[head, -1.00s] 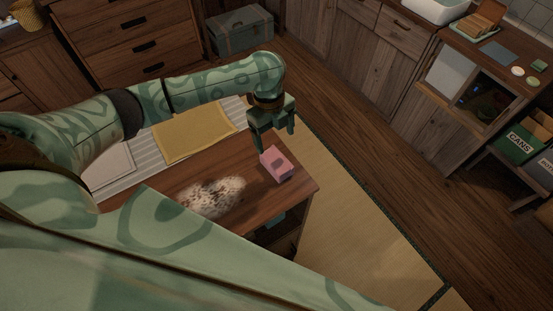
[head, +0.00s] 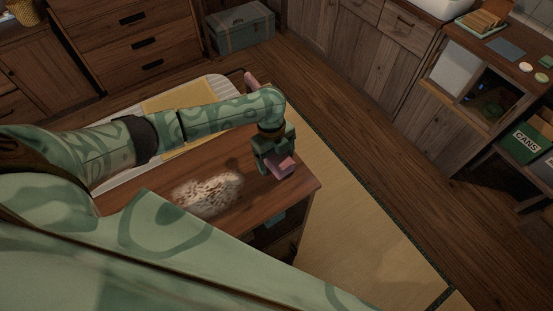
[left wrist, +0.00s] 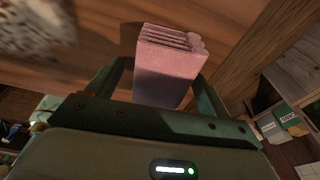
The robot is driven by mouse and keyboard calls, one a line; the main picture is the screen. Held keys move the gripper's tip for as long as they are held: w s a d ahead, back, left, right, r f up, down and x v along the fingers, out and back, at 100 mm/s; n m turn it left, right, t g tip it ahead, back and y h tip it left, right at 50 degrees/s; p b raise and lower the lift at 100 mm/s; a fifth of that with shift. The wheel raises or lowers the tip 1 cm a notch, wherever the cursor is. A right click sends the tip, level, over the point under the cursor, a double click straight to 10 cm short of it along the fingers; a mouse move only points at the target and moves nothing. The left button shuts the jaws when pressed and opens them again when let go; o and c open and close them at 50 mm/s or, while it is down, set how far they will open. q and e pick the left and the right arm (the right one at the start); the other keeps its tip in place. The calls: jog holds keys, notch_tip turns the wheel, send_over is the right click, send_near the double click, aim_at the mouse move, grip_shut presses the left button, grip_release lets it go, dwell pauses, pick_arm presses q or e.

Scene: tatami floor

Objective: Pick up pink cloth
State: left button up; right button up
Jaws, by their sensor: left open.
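The pink cloth (head: 284,167) is a small folded block on the wooden table top, near its right corner. My left gripper (head: 273,158) is over it in the head view and hides part of it. In the left wrist view the pink cloth (left wrist: 168,70) stands between the two fingers of my left gripper (left wrist: 160,82), with its folded layers showing on top. The fingers are apart, one on each side of it. Whether they touch it I cannot tell. My right gripper is not in view.
The wooden table (head: 245,185) has a pale, brown-speckled patch (head: 208,193). Behind my left arm lie a yellow cloth (head: 185,92) on a light striped surface and another pink thing (head: 251,80). A green chest (head: 240,28) stands on the floor; the tatami (head: 345,215) at right is clear.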

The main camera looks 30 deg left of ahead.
aim_at(276, 158)
pick_arm(q)
jog(key=c, duration=1.1)
jog(key=shift+o, duration=0.2)
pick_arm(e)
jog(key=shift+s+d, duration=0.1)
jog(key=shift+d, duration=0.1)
pick_arm(q)
jog(key=shift+r, duration=0.1)
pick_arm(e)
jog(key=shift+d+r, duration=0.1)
